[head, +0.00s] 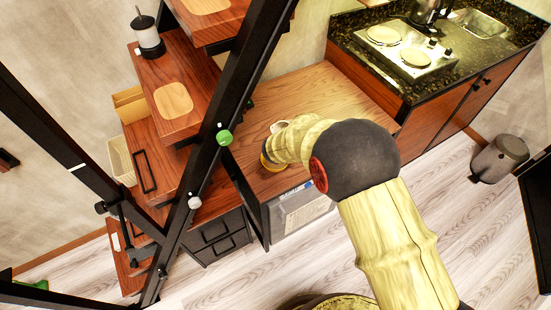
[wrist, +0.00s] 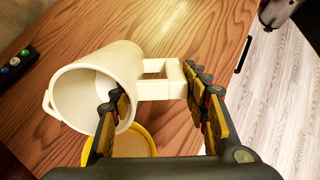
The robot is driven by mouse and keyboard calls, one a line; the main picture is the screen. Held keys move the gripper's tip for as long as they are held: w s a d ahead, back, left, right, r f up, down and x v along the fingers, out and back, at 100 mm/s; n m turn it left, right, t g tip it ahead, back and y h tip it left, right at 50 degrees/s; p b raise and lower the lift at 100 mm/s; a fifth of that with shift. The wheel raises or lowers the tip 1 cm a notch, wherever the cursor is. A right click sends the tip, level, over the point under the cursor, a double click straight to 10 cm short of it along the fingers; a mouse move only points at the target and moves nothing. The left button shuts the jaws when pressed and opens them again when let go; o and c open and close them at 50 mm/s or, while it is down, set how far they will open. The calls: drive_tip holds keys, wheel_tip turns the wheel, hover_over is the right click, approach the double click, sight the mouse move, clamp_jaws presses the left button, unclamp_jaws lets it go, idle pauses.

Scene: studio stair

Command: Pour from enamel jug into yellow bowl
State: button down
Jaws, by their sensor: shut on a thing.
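The cream-white enamel jug (wrist: 125,65) is in the wrist view, tilted, with its open mouth toward the lower left. Its pale inside shows, but I cannot tell what it holds. My gripper (wrist: 160,95) is shut on the jug's handle (wrist: 175,78). The yellow bowl (wrist: 137,143) is on the wooden top below the jug, partly hidden by the jug and a finger. In the head view the bowl (head: 267,162) shows at the wooden top's left side, with a bit of the jug (head: 277,127) behind it.
The wooden top (head: 315,95) is mostly clear behind. A dark box with coloured buttons (wrist: 17,66) lies on the left. Stair treads and a dark slanted rail (head: 222,125) stand left. A counter with a hotplate (head: 412,50) is at the back right.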

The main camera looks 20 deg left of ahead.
drive_tip(key=shift+f+b, duration=0.15)
drive_tip(key=shift+b, duration=0.15)
drive_tip(key=shift+f+t+b, duration=0.2)
drive_tip(key=shift+t+b, duration=0.4)
drive_tip(key=shift+b, duration=1.05)
drive_tip(key=shift+s+r+t+b, duration=0.15)
drive_tip(key=shift+t+b, duration=0.25)
drive_tip(key=shift+b, duration=0.85)
drive_tip(key=shift+w+r+t+b, duration=0.15)
drive_tip(key=shift+t+b, duration=0.25)
drive_tip(key=shift+b, duration=0.8)
drive_tip(key=shift+s+a+f+t+h+b, duration=0.15)
drive_tip(key=shift+t+b, duration=0.25)
drive_tip(key=shift+b, duration=0.85)
drive_tip(key=shift+s+d+f+t+h+b, duration=0.15)
drive_tip(key=shift+f+t+b, duration=0.2)
drive_tip(key=shift+b, duration=0.9)
drive_tip(key=shift+s+a+r+t, duration=0.15)
drive_tip(key=shift+s+r+t, duration=0.1)
drive_tip(key=shift+s+t, duration=0.15)
idle(0.7)
